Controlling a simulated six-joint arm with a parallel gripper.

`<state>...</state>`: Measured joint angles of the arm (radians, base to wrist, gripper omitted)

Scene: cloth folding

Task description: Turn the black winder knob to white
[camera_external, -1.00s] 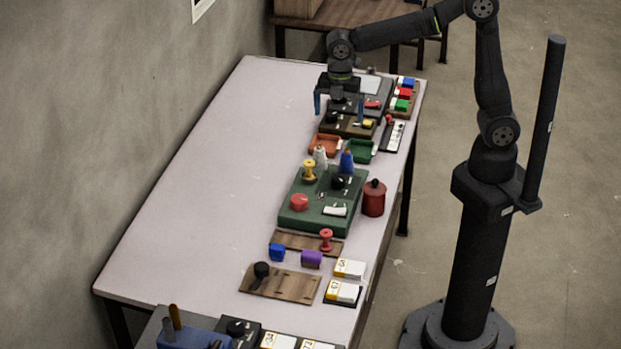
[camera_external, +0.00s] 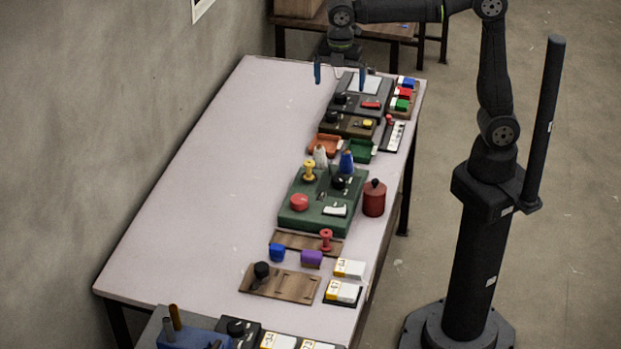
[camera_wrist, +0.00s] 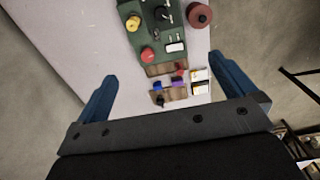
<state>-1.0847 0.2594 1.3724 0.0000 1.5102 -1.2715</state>
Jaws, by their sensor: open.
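A green box (camera_external: 308,217) stands mid-table with a black knob (camera_external: 341,181), yellow spool (camera_external: 309,171), red button and white switch on top. White (camera_external: 320,156) and blue (camera_external: 346,162) cones stand at its far end. The wrist view also shows the green box (camera_wrist: 153,36) and its black knob (camera_wrist: 163,13). Other black knobs sit on the brown box (camera_external: 332,117) and dark box (camera_external: 340,98); I cannot tell which is the winder's. My gripper (camera_external: 340,75) is open and empty, raised above the table's far end. Its two blue fingers also show in the wrist view (camera_wrist: 163,67).
A red canister (camera_external: 374,199) stands right of the green box. Orange (camera_external: 323,146) and green (camera_external: 360,151) trays lie beyond it. Blue (camera_external: 277,252) and purple (camera_external: 311,258) blocks and a wooden board (camera_external: 290,286) are nearer. The table's left side (camera_external: 215,190) is clear.

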